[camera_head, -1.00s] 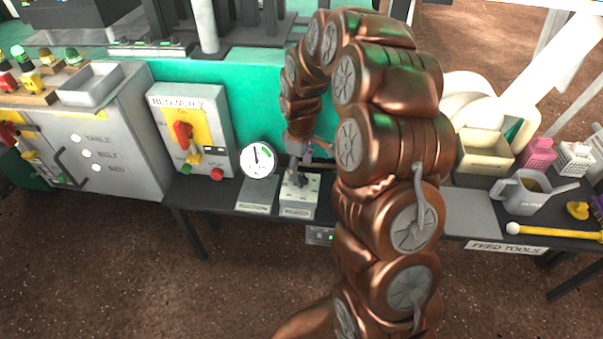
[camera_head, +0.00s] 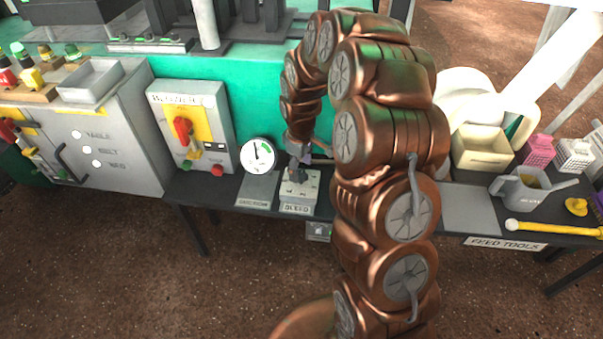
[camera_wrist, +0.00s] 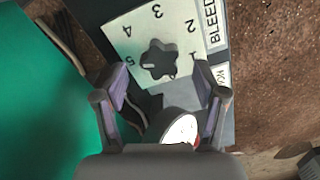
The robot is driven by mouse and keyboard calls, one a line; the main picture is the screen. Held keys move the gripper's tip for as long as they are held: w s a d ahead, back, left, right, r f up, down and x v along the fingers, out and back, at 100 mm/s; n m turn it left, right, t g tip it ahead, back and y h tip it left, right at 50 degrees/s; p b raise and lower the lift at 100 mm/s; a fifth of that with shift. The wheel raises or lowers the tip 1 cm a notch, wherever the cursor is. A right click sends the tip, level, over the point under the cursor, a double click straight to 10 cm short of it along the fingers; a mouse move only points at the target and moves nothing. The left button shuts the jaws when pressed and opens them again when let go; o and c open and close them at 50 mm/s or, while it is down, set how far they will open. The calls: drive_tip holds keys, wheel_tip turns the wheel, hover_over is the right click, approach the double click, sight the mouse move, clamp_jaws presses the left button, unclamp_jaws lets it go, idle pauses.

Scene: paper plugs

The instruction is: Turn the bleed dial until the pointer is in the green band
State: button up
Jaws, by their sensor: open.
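The bleed dial (camera_wrist: 159,60) is a dark star-shaped knob on a pale plate with numbers, beside a label reading BLEED. In the head view the bleed box (camera_head: 300,190) stands on the dark bench, its knob partly hidden under my gripper. My gripper (camera_wrist: 157,82) is open in the wrist view, its fingertips on either side of the dial's near edge; I cannot tell whether they touch it. The round white gauge (camera_head: 258,155) stands left of the box, with a black pointer near upright and a green band to the pointer's upper right. The gauge shows partly in the wrist view (camera_wrist: 181,130).
A grey blower box (camera_head: 215,105) with a red switch stands left of the gauge. A teal machine wall (camera_head: 255,100) rises behind. A cream bin (camera_head: 482,148), a grey can (camera_head: 520,190) and a yellow-handled tool (camera_head: 545,230) lie to the right.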

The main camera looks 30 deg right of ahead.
drive_tip(key=shift+f, duration=1.2)
drive_tip(key=c, duration=1.1)
